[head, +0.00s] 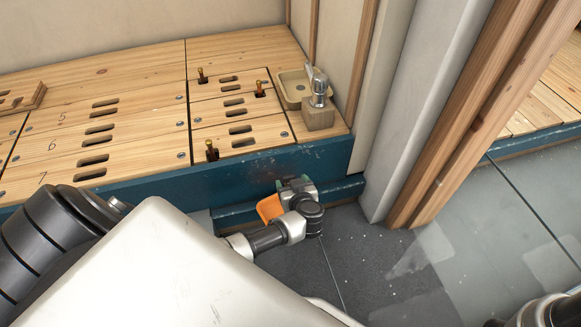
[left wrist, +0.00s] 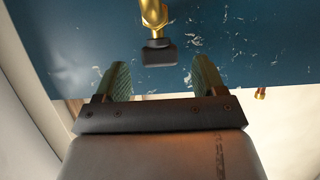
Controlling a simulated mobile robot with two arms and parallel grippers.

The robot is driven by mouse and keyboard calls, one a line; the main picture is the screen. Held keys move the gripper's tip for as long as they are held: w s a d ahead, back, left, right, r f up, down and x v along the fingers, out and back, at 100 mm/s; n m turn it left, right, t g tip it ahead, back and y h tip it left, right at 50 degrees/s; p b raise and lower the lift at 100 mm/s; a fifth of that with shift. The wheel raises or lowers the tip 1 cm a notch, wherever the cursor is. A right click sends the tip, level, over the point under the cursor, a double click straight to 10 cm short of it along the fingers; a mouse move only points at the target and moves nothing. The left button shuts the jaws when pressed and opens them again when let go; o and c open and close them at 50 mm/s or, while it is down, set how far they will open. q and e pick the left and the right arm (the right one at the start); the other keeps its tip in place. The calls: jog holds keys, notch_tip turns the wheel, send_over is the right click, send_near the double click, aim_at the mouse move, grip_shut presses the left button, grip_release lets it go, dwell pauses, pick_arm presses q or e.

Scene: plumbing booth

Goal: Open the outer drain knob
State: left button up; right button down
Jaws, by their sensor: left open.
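In the left wrist view, a brass drain fitting with a black knob (left wrist: 158,52) stands against the blue beam (left wrist: 90,40). My left gripper (left wrist: 160,72) is open, with one finger on each side of the knob's line. The knob shows in the gap near the fingertips, and I see no finger touching it. In the head view my left gripper (head: 296,185) is low at the front of the blue beam (head: 240,178); the knob is hidden there. My right gripper is out of view.
A second small brass piece (left wrist: 261,93) shows at the beam's edge. Above the beam is a wooden deck (head: 130,110) with slots, several brass stubs and a basin with a chrome tap (head: 319,88). A wooden post (head: 450,130) stands right. Grey floor (head: 380,270) lies in front.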

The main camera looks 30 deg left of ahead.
aim_at(289, 179)
pick_arm(q)
jog(key=shift+b+x, duration=0.55)
jog(key=shift+x, duration=0.65)
jog(key=shift+c, duration=0.4)
